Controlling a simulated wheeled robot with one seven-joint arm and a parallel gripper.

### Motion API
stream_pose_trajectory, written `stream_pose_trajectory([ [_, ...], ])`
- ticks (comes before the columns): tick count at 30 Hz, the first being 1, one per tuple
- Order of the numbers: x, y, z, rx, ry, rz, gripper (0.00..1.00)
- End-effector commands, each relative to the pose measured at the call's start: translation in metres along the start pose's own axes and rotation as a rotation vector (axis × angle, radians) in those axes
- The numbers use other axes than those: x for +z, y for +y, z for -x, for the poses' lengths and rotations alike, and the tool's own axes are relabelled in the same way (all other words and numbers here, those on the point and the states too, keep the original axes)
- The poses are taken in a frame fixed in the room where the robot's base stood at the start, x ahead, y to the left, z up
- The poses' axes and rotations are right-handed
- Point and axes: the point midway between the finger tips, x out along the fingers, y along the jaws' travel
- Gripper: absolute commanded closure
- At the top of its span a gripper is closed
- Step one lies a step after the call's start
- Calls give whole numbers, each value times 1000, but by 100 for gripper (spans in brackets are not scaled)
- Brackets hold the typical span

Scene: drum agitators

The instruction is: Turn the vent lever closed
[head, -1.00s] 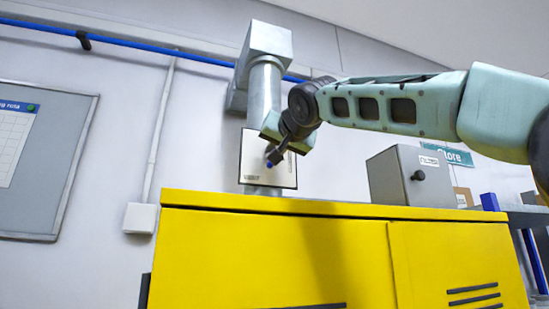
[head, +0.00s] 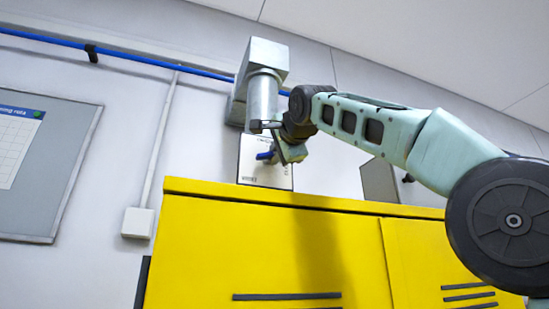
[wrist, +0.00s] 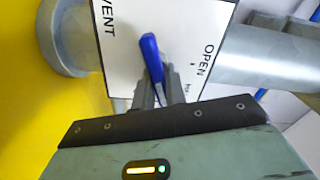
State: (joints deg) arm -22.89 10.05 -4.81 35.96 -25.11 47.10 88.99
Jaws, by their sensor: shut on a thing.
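The vent lever has a blue handle, seen in the wrist view (wrist: 151,58) in front of a white plate (wrist: 120,50) marked VENT and OPEN. My gripper (wrist: 155,92) is shut on the lever, its dark fingers around the handle's near end. In the head view the blue lever (head: 265,155) points roughly left across the plate (head: 262,181), and my gripper (head: 279,156) is at its right end. The lever's pivot and the rest of the plate's markings are partly hidden by my gripper.
A grey duct (head: 263,95) comes down just above the plate, close to my wrist. A yellow cabinet (head: 270,250) stands below and in front. A grey box (head: 377,182) is to the right, partly behind my arm.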

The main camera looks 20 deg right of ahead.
Motion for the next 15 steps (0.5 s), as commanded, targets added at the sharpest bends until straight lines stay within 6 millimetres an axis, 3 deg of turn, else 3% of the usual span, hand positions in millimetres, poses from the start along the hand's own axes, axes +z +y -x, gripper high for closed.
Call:
stream_pose_trajectory([
  [15, 0, 5, 0, 2, 1, -310, 100],
])
